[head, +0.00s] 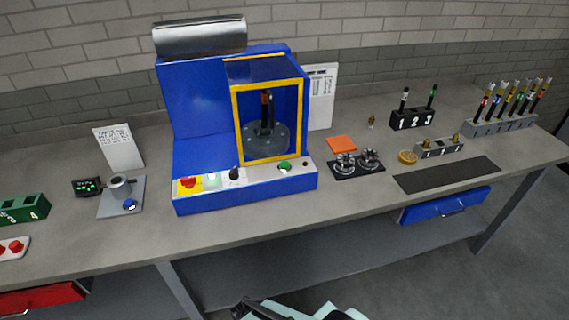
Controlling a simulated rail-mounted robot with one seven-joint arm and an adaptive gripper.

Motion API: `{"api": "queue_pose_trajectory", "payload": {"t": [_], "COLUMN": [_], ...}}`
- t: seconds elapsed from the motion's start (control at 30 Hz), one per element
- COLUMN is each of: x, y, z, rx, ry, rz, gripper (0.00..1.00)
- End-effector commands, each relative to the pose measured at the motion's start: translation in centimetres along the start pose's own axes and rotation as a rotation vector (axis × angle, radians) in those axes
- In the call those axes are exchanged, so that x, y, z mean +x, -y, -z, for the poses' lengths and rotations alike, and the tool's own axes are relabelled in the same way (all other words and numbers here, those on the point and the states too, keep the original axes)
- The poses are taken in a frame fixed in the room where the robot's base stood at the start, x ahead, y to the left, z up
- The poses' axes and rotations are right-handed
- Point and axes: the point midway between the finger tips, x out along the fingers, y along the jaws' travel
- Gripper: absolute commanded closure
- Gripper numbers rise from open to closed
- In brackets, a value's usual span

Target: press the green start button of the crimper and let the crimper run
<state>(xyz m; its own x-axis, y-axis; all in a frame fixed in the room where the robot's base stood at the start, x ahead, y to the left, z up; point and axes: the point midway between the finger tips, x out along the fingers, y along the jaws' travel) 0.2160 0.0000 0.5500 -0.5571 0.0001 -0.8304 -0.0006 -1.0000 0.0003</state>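The crimper is a blue machine (190,110) on the workbench, with a yellow-framed guard (237,125) around a dark round fixture (265,138). Upright dark pieces with an orange-brown part stand in the fixture. A round green button (284,167) sits on the right of its front panel. My gripper (248,308) shows only in part at the bottom edge, in front of and below the bench, far from the button. Its fingers cannot be made out.
Left of the crimper are a small display (87,187) and a grey device with a cup (122,187). To the right are an orange pad (341,144), a black plate with two metal fixtures (357,168) and a dark mat (447,175). The bench front before the crimper is clear.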

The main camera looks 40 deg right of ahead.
Motion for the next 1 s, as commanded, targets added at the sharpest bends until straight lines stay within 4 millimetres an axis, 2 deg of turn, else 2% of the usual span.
{"api": "queue_pose_trajectory", "payload": {"t": [0.03,0.17,0.2,1.0], "x": [0.00,0.00,0.00,0.00], "y": [0.00,0.00,0.00,0.00], "z": [0.00,0.00,0.00,0.00], "rx": [0.000,0.000,0.000,0.000], "ry": [0.000,0.000,0.000,0.000], "rz": [0.000,0.000,0.000,0.000], "gripper": [0.38,0.84,0.99,1.00]}}
